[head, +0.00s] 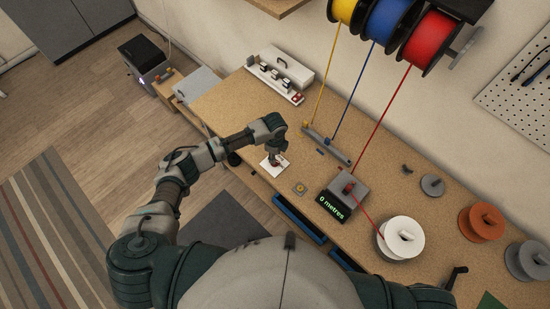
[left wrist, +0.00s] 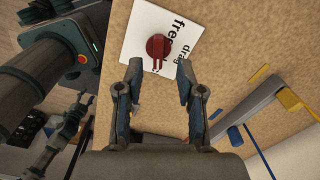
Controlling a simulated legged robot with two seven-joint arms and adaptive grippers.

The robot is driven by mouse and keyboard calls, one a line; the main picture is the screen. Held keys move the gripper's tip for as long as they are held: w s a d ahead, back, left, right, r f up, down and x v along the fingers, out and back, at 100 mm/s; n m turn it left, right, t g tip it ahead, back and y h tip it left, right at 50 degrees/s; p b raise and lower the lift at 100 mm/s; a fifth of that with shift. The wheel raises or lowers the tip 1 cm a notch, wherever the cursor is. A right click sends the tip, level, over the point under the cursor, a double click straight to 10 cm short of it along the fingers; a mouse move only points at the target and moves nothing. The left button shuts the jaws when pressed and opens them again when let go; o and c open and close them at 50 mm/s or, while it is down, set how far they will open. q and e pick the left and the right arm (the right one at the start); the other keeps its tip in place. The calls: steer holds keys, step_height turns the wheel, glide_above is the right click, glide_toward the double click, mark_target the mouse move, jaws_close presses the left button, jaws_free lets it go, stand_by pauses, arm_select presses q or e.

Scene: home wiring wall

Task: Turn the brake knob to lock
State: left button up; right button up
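The red brake knob (left wrist: 158,46) sits on a white plate (left wrist: 140,28) in the left wrist view. The words "free" and "drag" are readable on the plate; other lettering near the knob is partly hidden. In the head view the white plate (head: 282,161) lies near the bench's front edge, with the knob mostly hidden under my gripper. My left gripper (head: 274,157) points down over the plate. In the left wrist view its two fingers (left wrist: 160,72) are spread apart and empty, the tips to either side of the knob's lower edge. My right gripper is out of view.
A grey counter box (head: 343,190) reading "0 metres" stands right of the plate, with a red wire through it. Spools (head: 401,238) fill the right. A white box (head: 287,67) stands behind.

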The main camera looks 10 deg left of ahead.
arm_select(q)
step_height(320, 180, up, 8)
steer(key=shift+f, duration=0.1)
stand_by(0.5)
